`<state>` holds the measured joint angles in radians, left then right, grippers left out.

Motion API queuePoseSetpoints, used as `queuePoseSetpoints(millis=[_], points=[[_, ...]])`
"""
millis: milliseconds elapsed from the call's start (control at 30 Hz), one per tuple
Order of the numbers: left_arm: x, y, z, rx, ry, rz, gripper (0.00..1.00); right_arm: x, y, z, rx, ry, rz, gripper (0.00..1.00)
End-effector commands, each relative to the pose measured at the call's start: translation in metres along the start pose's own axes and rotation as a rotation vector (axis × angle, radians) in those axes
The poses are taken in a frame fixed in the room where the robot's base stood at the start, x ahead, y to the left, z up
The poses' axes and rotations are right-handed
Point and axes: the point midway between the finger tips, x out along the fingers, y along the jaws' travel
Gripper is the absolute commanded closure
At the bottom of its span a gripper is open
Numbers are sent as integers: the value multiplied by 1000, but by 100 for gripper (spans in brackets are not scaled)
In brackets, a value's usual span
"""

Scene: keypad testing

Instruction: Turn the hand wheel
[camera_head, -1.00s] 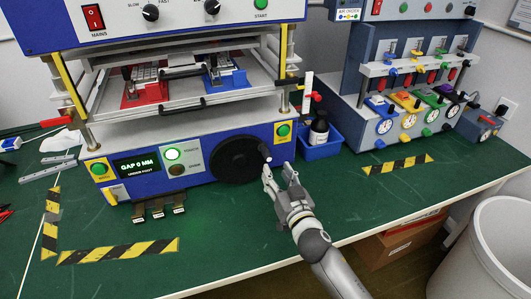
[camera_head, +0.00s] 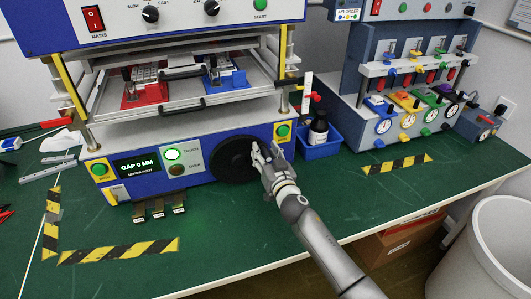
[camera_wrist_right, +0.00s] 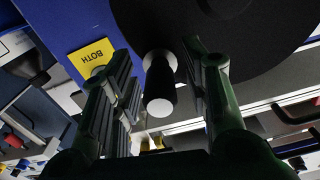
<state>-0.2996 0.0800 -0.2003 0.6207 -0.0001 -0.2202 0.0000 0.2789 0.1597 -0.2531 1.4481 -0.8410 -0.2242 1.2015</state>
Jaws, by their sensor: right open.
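The black hand wheel (camera_head: 232,160) is on the front of the blue machine, right of the display reading "GAP 0 MM". My right gripper (camera_head: 265,153) is at the wheel's right edge, in front of it, and hides part of it. In the right wrist view the wheel (camera_wrist_right: 235,45) fills the upper right. Its dark handle with a pale end (camera_wrist_right: 160,95) points toward the camera. The open fingers of my right gripper (camera_wrist_right: 162,85) stand on either side of the handle, with gaps visible. My left gripper is not in view.
A blue bin (camera_head: 318,149) with a dark bottle stands just right of the machine. Green buttons (camera_head: 283,131) flank the front panel. Yellow-black tape (camera_head: 120,250) marks the green bench (camera_head: 220,235), whose front is mostly clear. A grey bin (camera_head: 495,250) stands at right.

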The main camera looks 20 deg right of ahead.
Motion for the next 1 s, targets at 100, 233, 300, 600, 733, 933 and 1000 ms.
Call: queuePoseSetpoints(millis=[100, 233, 300, 600, 733, 933, 1000], points=[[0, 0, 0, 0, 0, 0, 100, 0, 0, 0, 0, 0, 0, 57], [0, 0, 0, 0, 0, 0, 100, 0, 0, 0, 0, 0, 0, 74], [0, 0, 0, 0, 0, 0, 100, 0, 0, 0, 0, 0, 0, 83], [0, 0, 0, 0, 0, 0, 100, 0, 0, 0, 0, 0, 0, 100], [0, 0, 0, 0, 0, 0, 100, 0, 0, 0, -3, 0, 0, 100], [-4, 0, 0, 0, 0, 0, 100, -1, 4, -5, -42, 0, 0, 100], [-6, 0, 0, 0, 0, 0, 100, -1, 6, -8, -72, 1, 0, 100]])
